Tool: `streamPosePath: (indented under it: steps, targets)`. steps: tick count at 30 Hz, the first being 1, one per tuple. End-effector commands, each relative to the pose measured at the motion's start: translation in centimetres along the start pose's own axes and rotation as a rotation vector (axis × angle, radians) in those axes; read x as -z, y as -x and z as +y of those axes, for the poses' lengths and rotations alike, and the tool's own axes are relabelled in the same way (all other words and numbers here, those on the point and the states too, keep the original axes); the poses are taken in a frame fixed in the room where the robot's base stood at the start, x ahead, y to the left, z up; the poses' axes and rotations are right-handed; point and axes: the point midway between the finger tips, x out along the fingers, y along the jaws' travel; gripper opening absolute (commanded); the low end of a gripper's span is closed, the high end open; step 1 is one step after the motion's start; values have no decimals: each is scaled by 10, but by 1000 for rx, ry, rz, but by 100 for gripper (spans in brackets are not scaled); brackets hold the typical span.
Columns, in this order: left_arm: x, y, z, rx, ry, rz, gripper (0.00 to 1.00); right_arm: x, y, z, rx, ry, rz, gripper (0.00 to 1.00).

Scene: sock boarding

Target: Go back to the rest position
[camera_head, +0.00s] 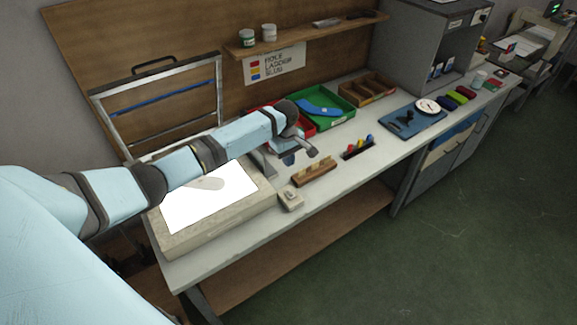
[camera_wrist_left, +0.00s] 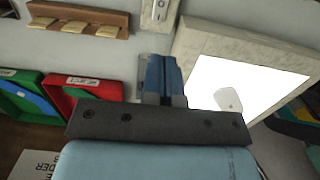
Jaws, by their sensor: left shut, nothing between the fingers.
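My left arm comes in from the left in the head view and reaches over the lit panel box (camera_head: 225,222). My left gripper (camera_head: 289,159) hangs over the bench just right of that box. In the left wrist view its blue fingers (camera_wrist_left: 163,76) are together with nothing between them. A pale, flat, rounded piece (camera_head: 208,183) lies on the bright panel; it also shows in the left wrist view (camera_wrist_left: 228,100), apart from the fingers. My right gripper is in neither view.
A wooden slotted block (camera_head: 314,173) and a small switch box (camera_head: 291,199) are near the gripper. A red bin (camera_wrist_left: 95,90) and a green bin (camera_head: 323,112) stand behind. A metal frame (camera_head: 219,85) stands upright at the back left. Open floor (camera_head: 440,250) lies in front.

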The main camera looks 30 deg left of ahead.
Motion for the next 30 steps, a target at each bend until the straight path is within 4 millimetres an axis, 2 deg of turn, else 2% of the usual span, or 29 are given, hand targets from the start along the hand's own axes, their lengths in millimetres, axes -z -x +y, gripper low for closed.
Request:
streamPosePath:
  steps: [14,17,20,25,27,30]
  targets:
    - [0,0,0,0,1,0,0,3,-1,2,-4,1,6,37]
    - [-6,-8,-2,-10,-25,0,0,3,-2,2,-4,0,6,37]
    - [-29,-35,-8,-52,-119,2,0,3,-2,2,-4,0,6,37]
    - [-98,-101,-33,-212,-413,34,0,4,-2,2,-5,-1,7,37]
    - [-128,-121,-47,-294,-538,67,0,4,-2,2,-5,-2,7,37]
    - [-168,-141,-71,-406,-703,132,0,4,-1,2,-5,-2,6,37]
